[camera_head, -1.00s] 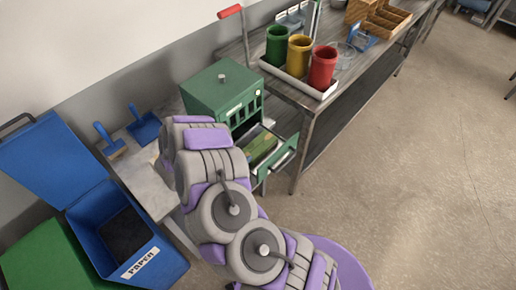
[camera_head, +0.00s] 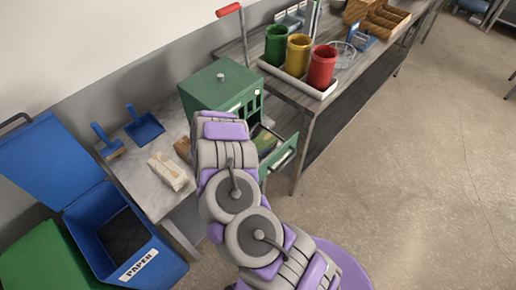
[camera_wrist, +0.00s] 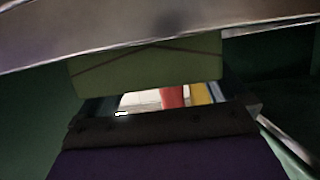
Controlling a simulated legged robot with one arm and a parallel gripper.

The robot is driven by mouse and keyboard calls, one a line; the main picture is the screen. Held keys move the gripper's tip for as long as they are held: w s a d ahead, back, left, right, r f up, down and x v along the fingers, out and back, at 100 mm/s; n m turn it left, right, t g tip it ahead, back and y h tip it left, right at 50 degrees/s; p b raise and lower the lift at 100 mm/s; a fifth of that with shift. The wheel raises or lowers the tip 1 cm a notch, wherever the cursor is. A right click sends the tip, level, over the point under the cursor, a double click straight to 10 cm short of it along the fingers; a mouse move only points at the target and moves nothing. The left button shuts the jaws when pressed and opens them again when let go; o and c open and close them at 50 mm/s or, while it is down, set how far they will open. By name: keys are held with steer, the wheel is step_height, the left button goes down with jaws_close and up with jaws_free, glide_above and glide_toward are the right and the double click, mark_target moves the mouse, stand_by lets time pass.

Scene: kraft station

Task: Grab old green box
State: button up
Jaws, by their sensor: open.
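The green cabinet (camera_head: 214,91) has its drawer (camera_head: 284,152) pulled out, and my arm covers part of it. A small part of the old green box (camera_head: 267,141) shows inside the drawer. In the wrist view the old green box (camera_wrist: 150,65) is a dull olive block with a dark line across it, close ahead. My gripper (camera_wrist: 162,118) is open, its dark and purple lower part at the bottom of that view. I cannot tell whether it touches the box. In the head view my gripper is hidden behind the arm.
A blue paper bin (camera_head: 150,268) stands below. The floor at right is clear.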

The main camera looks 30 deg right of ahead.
steer(key=c, duration=1.5)
steer(key=shift+o, duration=0.2)
steer(key=shift+r, duration=0.1)
